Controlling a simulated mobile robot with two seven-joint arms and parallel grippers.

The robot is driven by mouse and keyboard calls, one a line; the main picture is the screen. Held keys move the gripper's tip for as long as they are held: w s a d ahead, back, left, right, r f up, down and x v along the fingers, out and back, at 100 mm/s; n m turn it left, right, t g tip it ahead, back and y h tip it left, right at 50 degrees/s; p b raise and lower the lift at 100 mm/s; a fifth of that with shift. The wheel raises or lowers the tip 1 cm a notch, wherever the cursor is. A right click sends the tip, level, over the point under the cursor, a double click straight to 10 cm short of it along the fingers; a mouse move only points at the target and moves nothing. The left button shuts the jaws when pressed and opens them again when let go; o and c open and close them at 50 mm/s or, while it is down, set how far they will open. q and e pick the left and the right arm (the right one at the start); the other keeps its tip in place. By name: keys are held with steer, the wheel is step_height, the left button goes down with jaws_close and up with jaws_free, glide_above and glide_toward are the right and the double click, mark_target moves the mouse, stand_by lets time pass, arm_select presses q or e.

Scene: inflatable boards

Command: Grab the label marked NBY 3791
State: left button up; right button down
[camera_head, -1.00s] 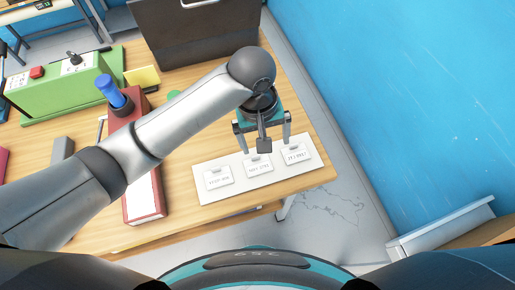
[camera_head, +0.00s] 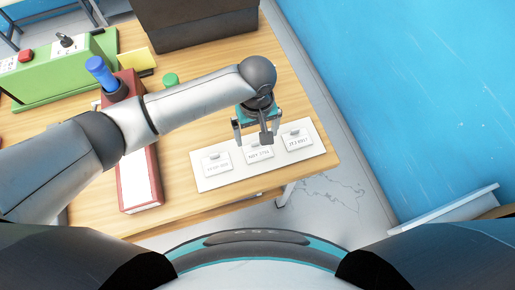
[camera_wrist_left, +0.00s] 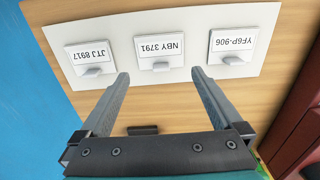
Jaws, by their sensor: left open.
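The label marked NBY 3791 (camera_wrist_left: 160,48) is a small white plate with a grey tab, in the middle of a row of three in the left wrist view. It is also the middle label (camera_head: 259,155) in the head view. My left gripper (camera_wrist_left: 161,74) is open and empty, its fingertips either side of the label's tab as seen from the wrist. In the head view the left gripper (camera_head: 257,139) hangs over the board's far edge behind this label. The height gap cannot be told. My right gripper is not in view.
The labels JTJ 8917 (camera_wrist_left: 91,57) and YF6P-906 (camera_wrist_left: 232,45) flank it on a white board (camera_head: 209,184) at the table's edge. A red box (camera_head: 126,195) stands left, under my arm. A dark case (camera_head: 190,30) stands behind. A blue wall (camera_head: 420,90) is at right.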

mark_target(256, 142)
arm_select(q)
steer(key=f, duration=0.2)
steer(key=f+b, duration=0.1)
steer(key=f, duration=0.2)
steer(key=shift+w+a, duration=0.1)
steer(key=shift+w, duration=0.1)
steer(key=shift+r, duration=0.1)
steer(key=c, duration=1)
steer(key=shift+o, duration=0.2)
steer(key=shift+r, duration=0.1)
